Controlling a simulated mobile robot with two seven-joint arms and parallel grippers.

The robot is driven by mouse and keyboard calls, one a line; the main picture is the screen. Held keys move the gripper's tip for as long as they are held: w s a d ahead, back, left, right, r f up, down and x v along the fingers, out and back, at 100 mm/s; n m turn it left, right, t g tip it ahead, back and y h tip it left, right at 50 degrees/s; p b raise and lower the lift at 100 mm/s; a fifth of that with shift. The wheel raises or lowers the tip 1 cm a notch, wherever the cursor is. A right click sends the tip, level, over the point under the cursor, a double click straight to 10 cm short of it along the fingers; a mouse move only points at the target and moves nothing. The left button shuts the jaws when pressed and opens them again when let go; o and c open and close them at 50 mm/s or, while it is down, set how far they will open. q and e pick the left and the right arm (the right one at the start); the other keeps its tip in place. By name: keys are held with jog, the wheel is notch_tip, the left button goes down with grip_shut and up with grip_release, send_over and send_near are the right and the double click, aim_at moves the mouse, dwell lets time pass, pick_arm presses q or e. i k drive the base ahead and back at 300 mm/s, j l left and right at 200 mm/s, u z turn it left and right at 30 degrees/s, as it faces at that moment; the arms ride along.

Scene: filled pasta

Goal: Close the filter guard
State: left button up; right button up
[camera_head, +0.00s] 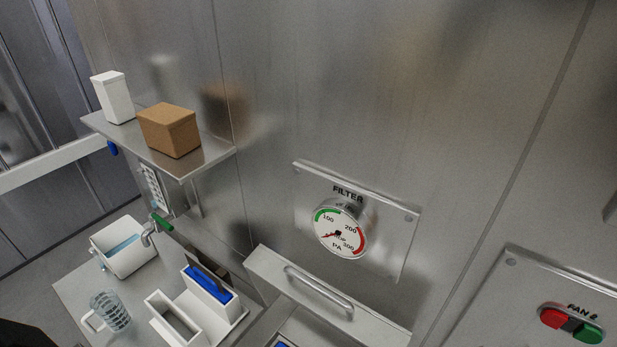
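A metal plate labelled FILTER (391,240) is fixed to the steel wall right of centre. Its round gauge (341,232) has a green and red scale marked PA, and its face is uncovered. Just below the plate is a pale grey panel (270,268) with a bar handle (318,290). It seems to stick out from the wall; I cannot tell whether this panel is the filter guard or how it is hinged. Neither of my grippers is in view.
A wall shelf (207,157) at upper left holds a brown box (169,131) and a white container (113,97). Below are a small sink (125,248), a clear jug (110,312) and a white holder with a blue item (209,284). A FAN 2 switch panel (510,300) is at lower right.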

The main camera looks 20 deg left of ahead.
aim_at(271, 274)
jog(key=j+u, duration=0.1)
jog(key=u, duration=0.25)
jog(key=i+j+z, duration=0.25)
jog(key=j, duration=0.35)
jog(key=j+z, duration=0.2)
jog(key=j, duration=0.4)
